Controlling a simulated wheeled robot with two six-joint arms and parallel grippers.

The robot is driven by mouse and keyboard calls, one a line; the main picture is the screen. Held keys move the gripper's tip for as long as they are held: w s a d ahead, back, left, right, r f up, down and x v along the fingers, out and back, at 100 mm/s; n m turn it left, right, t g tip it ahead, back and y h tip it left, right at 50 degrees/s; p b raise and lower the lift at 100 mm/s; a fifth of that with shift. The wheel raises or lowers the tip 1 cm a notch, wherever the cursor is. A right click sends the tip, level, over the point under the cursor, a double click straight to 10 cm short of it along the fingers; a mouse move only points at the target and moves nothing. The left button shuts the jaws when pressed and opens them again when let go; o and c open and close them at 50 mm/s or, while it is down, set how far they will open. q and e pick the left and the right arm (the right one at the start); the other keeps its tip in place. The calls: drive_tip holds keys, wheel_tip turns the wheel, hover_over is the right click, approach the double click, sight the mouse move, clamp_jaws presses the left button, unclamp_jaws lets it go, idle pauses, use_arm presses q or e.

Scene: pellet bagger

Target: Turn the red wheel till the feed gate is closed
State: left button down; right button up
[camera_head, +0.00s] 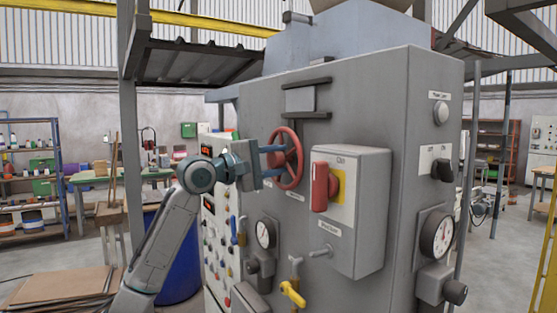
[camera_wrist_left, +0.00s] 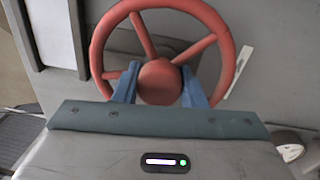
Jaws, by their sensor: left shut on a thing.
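The red wheel (camera_head: 287,158) is mounted on the grey face of the machine, upright, with spokes and a round hub. My left gripper (camera_head: 268,160) reaches it from the left, with its two blue fingers at the wheel. In the left wrist view the red wheel (camera_wrist_left: 160,80) fills the upper middle, and the fingers of my left gripper (camera_wrist_left: 160,88) sit on both sides of its hub, shut on it. The feed gate cannot be made out in either view. My right gripper is not in view.
A box with a red handle (camera_head: 320,186) juts out right of the wheel. A panel of knobs (camera_head: 214,240) lies behind my arm. A blue barrel (camera_head: 178,262) stands at the left.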

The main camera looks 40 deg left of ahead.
use_arm(q)
drive_tip(key=n, duration=0.5)
drive_tip(key=shift+r+y, duration=0.1)
drive_tip(key=shift+y, duration=0.2)
drive_tip(key=shift+n+p, duration=0.4)
drive_tip(key=shift+n, duration=1.4)
drive_tip(key=c, duration=0.9)
unclamp_jaws()
